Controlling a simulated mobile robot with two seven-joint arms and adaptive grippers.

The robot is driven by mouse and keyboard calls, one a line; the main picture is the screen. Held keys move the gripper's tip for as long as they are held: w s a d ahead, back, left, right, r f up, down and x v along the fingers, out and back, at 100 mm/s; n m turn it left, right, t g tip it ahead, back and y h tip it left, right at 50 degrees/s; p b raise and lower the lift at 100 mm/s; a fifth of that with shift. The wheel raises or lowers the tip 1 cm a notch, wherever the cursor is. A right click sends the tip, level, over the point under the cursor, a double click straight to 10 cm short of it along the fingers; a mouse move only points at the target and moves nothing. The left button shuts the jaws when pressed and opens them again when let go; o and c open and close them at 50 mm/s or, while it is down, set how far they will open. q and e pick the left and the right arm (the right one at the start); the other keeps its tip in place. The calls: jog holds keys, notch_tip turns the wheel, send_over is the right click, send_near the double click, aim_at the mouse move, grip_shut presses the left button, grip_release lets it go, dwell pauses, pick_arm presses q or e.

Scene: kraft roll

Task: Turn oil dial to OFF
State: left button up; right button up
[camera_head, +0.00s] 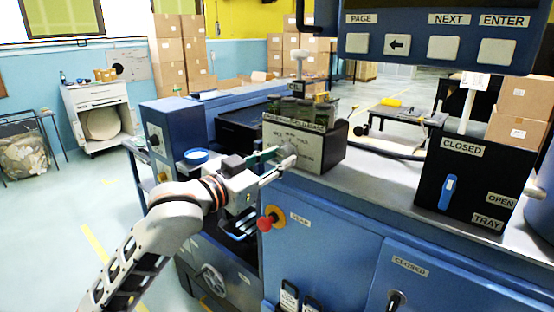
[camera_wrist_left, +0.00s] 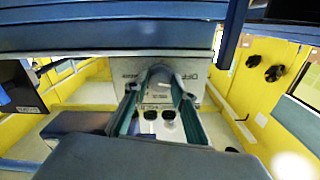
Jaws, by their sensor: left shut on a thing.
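The oil dial (camera_head: 288,150) is a small grey knob on the white labelled front plate (camera_head: 308,152) of a dark box on the blue machine. My left gripper (camera_head: 281,157) reaches it from the left, its fingers closed on either side of the knob. In the left wrist view the grey dial (camera_wrist_left: 160,76) sits between the two green-edged fingers (camera_wrist_left: 160,100). Lettering ending in "FF" shows on the plate to its right. The fingers partly hide the dial, so its pointing direction cannot be told. My right gripper is not in view.
A red knob (camera_head: 267,222) on a yellow base sits below my left gripper. A black box (camera_head: 470,185) marked CLOSED, OPEN and TRAY stands at right. A button panel (camera_head: 440,45) hangs at upper right.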

pick_arm(q)
jog(key=shift+n, duration=1.1)
jog(key=o, duration=1.1)
jog(key=shift+c, duration=0.2)
jog(key=shift+s, duration=0.1)
jog(key=v, duration=1.2)
